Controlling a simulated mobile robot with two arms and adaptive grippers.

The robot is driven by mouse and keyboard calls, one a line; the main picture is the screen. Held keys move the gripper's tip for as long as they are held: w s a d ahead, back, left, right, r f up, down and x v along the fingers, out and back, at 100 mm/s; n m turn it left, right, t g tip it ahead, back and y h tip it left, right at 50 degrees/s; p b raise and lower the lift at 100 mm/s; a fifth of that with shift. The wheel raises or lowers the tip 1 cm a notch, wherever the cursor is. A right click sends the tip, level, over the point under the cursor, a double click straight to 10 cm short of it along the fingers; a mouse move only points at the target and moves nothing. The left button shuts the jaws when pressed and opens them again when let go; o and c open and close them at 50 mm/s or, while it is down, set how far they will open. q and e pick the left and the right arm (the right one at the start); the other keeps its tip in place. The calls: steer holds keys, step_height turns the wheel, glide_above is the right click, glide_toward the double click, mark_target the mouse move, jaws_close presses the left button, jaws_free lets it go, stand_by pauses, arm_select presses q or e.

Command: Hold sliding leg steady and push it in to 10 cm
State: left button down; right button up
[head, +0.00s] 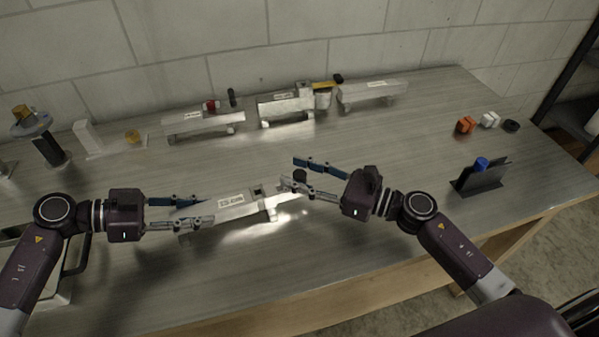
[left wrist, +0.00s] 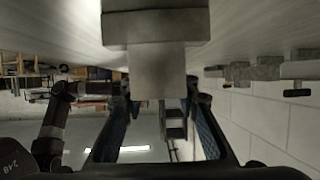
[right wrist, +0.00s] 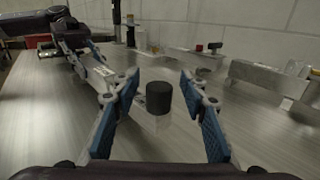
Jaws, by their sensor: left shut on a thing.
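An aluminium trailer body (head: 238,208) with a white label lies in the middle of the table. A brighter metal piece (head: 276,207), which looks like the sliding leg, extends from its right end. My left gripper (head: 208,211) is shut on the left end of the body; the left wrist view shows the grey metal bar (left wrist: 157,75) between its fingers. My right gripper (head: 291,172) is open near the right end. A black cylinder (right wrist: 159,98) stands between its spread fingers in the right wrist view, without visible contact. The leg's far end is partly hidden by the right fingers.
Several similar aluminium pieces (head: 286,106) stand along the back. The table front is clear.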

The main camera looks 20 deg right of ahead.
steer(key=shift+c, duration=0.3)
jaws_close()
steer(key=a, duration=0.5)
steer(key=shift+s+a, duration=0.25)
steer(key=shift+a, duration=0.05)
steer(key=shift+o, duration=0.3)
jaws_free()
steer(key=shift+d, duration=0.15)
